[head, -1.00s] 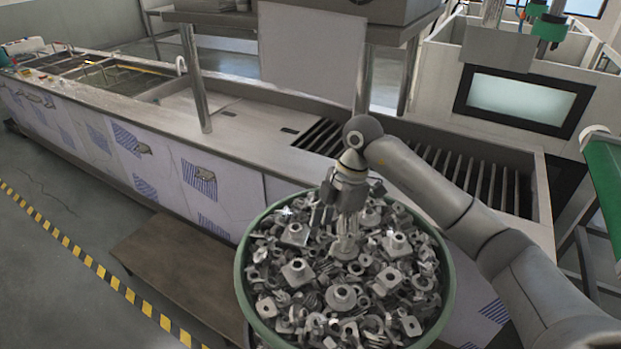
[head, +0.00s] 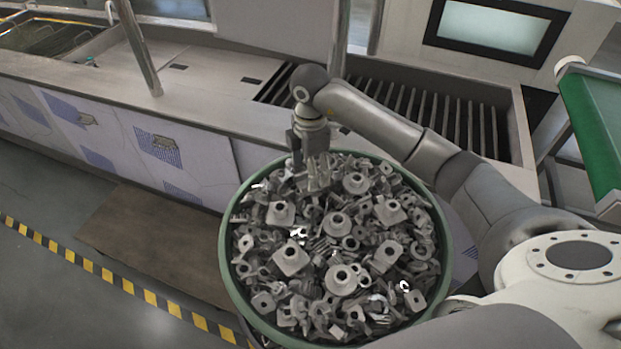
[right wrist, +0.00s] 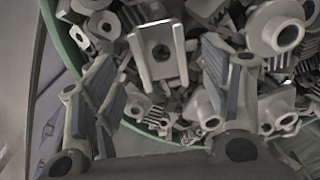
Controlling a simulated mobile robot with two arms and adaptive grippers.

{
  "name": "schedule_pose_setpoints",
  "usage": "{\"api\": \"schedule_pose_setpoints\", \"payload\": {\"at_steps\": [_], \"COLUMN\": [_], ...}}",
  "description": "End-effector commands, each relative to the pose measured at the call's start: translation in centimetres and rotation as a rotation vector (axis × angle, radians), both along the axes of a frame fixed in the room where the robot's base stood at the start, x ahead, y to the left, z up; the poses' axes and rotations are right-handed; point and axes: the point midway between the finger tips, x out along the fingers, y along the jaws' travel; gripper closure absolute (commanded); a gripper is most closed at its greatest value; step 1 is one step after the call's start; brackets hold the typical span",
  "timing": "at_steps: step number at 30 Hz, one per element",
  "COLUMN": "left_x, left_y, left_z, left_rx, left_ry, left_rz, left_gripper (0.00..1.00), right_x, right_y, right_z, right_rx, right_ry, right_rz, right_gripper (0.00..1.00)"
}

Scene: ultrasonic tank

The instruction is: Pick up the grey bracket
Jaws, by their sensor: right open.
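A large round green-rimmed tub (head: 226,262) is heaped with grey metal parts. My right gripper (head: 317,184) points down over the far left part of the heap. In the right wrist view my right gripper (right wrist: 160,72) is open, with its two ribbed fingers spread apart. A grey slotted bracket (right wrist: 146,58) with a hole lies on the heap between and beyond the fingertips. No part is held between the fingers. I cannot single out this bracket in the head view, where the gripper covers that spot. My left gripper is not in view.
A long steel counter (head: 200,112) with a slatted trough (head: 455,122) stands behind the tub. Flanged parts (right wrist: 275,30) lie close by the right finger. The tub's green rim (right wrist: 62,45) passes near the left finger. A green conveyor (head: 600,130) is at the right.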

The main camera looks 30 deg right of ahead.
Motion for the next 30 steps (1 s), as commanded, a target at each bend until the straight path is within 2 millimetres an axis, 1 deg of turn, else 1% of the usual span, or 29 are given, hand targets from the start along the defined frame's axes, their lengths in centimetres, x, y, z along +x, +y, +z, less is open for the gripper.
{"api": "schedule_pose_setpoints", "payload": {"at_steps": [1,3,5,8,15,20,23,27,28,30], "left_x": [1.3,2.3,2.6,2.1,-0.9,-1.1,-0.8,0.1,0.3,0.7], "left_y": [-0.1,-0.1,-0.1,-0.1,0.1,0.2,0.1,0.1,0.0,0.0], "left_z": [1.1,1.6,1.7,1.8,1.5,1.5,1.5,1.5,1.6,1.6], "left_rx": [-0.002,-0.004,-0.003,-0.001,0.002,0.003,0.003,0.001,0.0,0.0], "left_ry": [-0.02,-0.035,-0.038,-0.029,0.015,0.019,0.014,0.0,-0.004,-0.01], "left_rz": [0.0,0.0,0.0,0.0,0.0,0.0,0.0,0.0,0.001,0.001], "left_gripper": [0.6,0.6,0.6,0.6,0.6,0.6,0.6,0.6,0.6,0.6], "right_x": [-0.2,-0.2,-0.2,-0.2,-0.1,-0.1,-0.1,-0.1,-0.1,-0.1], "right_y": [0.3,0.4,0.4,0.4,0.4,0.4,0.4,0.4,0.4,0.4], "right_z": [-0.5,-1.6,-2.5,-3.3,-3.6,-3.5,-3.5,-3.5,-3.5,-3.5], "right_rx": [0.001,0.001,0.0,0.0,0.0,0.0,0.0,0.0,0.0,0.0], "right_ry": [0.007,0.005,0.005,0.003,0.0,0.0,0.0,0.001,0.0,0.0], "right_rz": [0.0,-0.001,-0.001,0.001,0.001,0.001,0.001,0.0,0.0,0.0], "right_gripper": [0.3,0.3,0.3,0.3,0.3,0.51,0.64,0.82,0.83,0.83]}}
